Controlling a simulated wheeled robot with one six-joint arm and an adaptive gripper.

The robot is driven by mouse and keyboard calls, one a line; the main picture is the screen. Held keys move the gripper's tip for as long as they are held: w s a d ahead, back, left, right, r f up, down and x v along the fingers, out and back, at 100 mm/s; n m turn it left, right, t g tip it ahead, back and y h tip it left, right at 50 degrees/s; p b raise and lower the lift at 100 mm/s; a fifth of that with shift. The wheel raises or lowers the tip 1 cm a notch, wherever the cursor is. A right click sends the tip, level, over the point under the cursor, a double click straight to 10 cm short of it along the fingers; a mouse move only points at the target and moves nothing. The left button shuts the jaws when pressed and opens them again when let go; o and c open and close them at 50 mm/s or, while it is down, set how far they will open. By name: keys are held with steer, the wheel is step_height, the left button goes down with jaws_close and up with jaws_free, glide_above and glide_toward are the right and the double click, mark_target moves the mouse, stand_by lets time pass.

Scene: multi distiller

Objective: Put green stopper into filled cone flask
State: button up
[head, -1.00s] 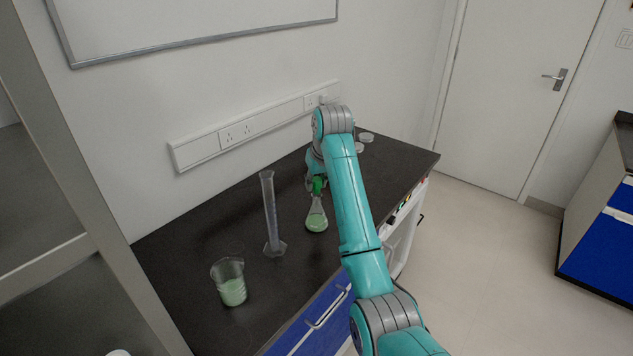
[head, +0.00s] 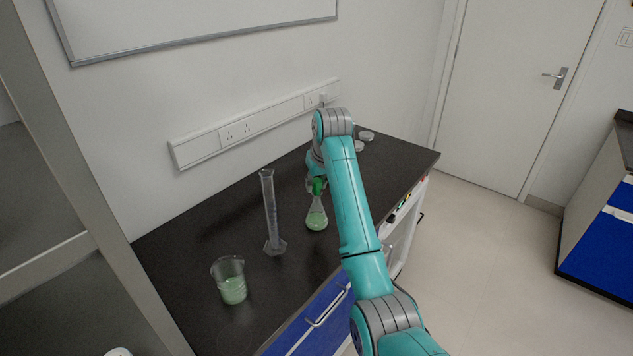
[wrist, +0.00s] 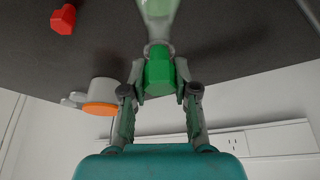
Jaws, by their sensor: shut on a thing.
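The green stopper (head: 318,187) is held at the mouth of the cone flask (head: 316,217), which stands upright on the dark bench with pale green liquid in it. In the wrist view my gripper (wrist: 160,80) is shut on the green stopper (wrist: 158,70), one finger on each side. The flask's neck (wrist: 158,22) lines up with the stopper and its rim meets the stopper's end. How deep the stopper sits in the neck cannot be told. In the head view my arm partly hides the gripper.
A tall measuring cylinder (head: 271,215) stands left of the flask, and a beaker (head: 232,285) with green liquid stands nearer the front. The wrist view shows a red stopper (wrist: 63,19) and a white-and-orange object (wrist: 101,98).

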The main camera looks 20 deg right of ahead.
steer(key=shift+f, duration=0.3)
steer(key=o, duration=0.8)
steer(key=shift+v, duration=3.75)
